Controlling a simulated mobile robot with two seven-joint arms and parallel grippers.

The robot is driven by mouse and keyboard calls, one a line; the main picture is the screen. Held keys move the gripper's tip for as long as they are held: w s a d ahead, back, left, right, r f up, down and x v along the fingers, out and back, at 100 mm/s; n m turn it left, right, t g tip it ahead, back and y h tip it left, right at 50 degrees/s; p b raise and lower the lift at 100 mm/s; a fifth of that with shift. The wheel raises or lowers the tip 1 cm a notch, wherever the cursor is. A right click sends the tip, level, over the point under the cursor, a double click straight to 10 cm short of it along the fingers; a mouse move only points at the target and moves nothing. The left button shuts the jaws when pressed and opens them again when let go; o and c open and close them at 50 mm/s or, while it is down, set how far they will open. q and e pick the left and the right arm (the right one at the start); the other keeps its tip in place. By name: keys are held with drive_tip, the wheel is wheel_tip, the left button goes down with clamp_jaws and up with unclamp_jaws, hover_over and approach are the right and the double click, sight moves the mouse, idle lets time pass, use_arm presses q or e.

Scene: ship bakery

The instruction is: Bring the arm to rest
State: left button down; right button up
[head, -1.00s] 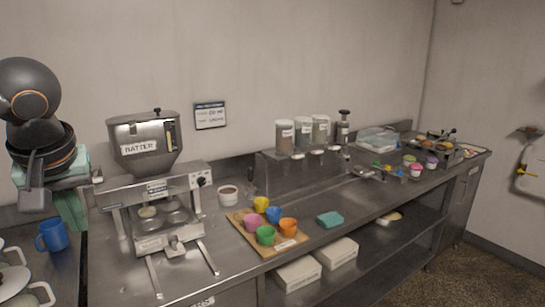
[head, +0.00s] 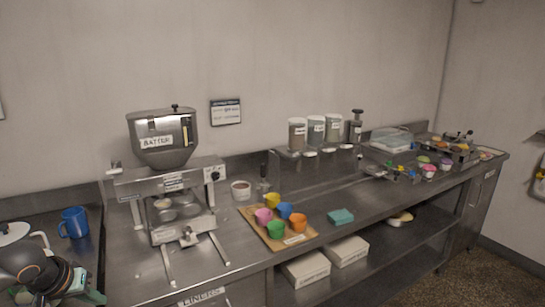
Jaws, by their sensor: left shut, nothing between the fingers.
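My left arm comes in at the lower left corner of the head view, folded low over the left end of the counter. My left gripper (head: 74,281) is at the end of its dark rounded links, shut and empty; its fingertips are hard to make out. It is in front of a blue mug (head: 74,222) and close to a white pot (head: 14,236), which the arm partly hides. I cannot tell whether it touches the pot. My right gripper is not in view.
The batter dispenser (head: 162,137) stands over a metal mould machine (head: 178,211). Right of it are a small bowl (head: 241,190), a wooden board (head: 268,238) with several coloured cups, and a teal sponge (head: 341,216). Canisters (head: 297,134) stand on a raised shelf. The counter front between them is clear.

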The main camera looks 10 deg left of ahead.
use_arm(q)
drive_tip(key=s+d+f+m+h, duration=0.1)
drive_tip(key=s+d+f, duration=0.2)
drive_tip(key=f, duration=0.4)
drive_tip(key=s+d+f+m+t, duration=0.1)
drive_tip(key=s+d+f, duration=0.25)
drive_tip(key=f, duration=0.45)
drive_tip(key=s+d+f+m+h, duration=0.1)
drive_tip(key=s+d+f, duration=0.25)
drive_tip(key=f, duration=0.35)
drive_tip(key=s+d+f+m+t, duration=0.1)
drive_tip(key=s+d+f, duration=0.1)
drive_tip(key=d, duration=0.7)
drive_tip(key=s+d+f+m+t, duration=0.1)
drive_tip(key=s+d+f+m, duration=0.1)
drive_tip(key=d, duration=0.8)
drive_tip(key=shift+s+d+m+t+h, duration=0.3)
drive_tip(key=shift+s+t+h, duration=0.1)
drive_tip(key=shift+s, duration=0.3)
drive_tip(key=shift+f, duration=0.15)
